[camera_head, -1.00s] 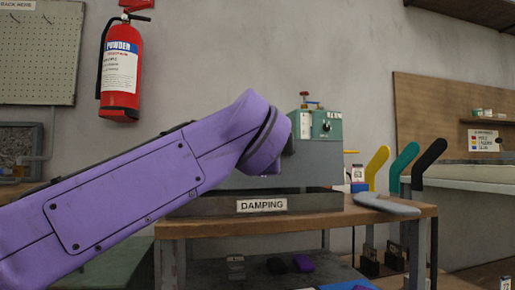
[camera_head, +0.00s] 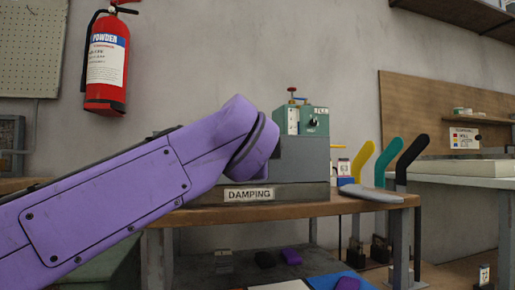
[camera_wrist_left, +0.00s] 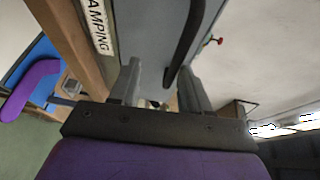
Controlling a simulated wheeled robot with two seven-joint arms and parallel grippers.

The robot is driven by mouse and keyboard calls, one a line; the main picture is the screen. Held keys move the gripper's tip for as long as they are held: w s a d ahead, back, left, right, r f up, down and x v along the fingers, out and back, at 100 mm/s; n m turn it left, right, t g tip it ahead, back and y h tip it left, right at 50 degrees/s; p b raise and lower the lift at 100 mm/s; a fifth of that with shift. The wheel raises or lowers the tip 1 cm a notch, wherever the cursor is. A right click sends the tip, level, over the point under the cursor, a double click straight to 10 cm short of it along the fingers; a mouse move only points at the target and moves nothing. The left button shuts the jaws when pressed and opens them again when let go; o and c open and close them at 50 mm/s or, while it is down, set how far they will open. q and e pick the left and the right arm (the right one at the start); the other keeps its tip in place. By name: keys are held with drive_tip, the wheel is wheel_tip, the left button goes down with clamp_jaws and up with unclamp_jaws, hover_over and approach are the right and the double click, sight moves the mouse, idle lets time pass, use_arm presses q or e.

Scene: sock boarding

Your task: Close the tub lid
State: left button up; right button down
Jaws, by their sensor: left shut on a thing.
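The grey tub (camera_head: 305,192) with the "DAMPING" label stands on the wooden bench. A grey panel, apparently its lid (camera_head: 305,160), rises behind the tub's front wall; its left part is hidden by my purple left arm. In the left wrist view the grey panel (camera_wrist_left: 150,25) carries a dark bar handle (camera_wrist_left: 190,45). My left gripper (camera_wrist_left: 160,85) is shut on this handle, which runs between its fingers. In the head view the gripper is hidden behind my own wrist. My right gripper is in neither view.
A teal machine (camera_head: 315,122) stands behind the panel. A grey flat paddle (camera_head: 370,194) lies on the bench (camera_head: 300,209) at right, near yellow, teal and black upright boards (camera_head: 410,158). A fire extinguisher (camera_head: 107,62) hangs on the wall. Purple and dark items lie on the lower shelf.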

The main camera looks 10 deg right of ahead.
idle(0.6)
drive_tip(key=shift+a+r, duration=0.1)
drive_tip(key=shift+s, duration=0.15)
use_arm(q)
drive_tip(key=v, duration=1)
drive_tip(key=shift+s, duration=0.25)
